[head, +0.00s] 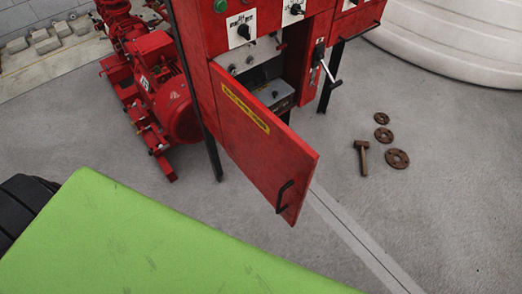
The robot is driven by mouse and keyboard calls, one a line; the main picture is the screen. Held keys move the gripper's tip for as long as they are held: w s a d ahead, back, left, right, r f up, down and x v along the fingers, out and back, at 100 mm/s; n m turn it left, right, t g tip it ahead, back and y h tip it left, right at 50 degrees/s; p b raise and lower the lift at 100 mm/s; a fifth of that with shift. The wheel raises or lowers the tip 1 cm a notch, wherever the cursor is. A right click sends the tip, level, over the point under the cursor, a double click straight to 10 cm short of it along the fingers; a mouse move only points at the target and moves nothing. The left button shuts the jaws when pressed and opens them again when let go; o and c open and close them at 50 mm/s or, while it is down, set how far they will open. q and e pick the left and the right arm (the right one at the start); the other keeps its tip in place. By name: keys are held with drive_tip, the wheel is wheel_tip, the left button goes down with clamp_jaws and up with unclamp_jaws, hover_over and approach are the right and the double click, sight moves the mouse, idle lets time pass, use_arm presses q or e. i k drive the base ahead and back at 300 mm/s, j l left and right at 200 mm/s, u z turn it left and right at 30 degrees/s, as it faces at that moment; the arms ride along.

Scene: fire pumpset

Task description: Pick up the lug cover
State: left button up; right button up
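No part that I can clearly tell as the lug cover shows. Inside the red control cabinet (236,60), a grey box like a battery (270,96) sits low behind the open door. A small dark piece (275,94) lies on its top, too small to identify. The red door (255,135) is swung outward, with a yellow label (245,108) and a black handle (284,196); it hides part of the cabinet's lower space. Neither of my grippers is in view.
A red pump and motor (165,95) stand left of the cabinet. Rusty flanges (397,159) and a hammer (362,157) lie on the floor at right. A white tank (450,40) stands at the upper right. The grey floor right of the door is mostly clear.

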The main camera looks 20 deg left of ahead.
sight(269, 91)
drive_tip(key=i+l+u, duration=0.1)
drive_tip(key=i+l, duration=0.4)
drive_tip(key=l, duration=0.25)
drive_tip(key=i+l+u, duration=0.15)
drive_tip(key=i+l, duration=0.35)
drive_tip(key=l, duration=0.3)
drive_tip(key=j+u, duration=0.05)
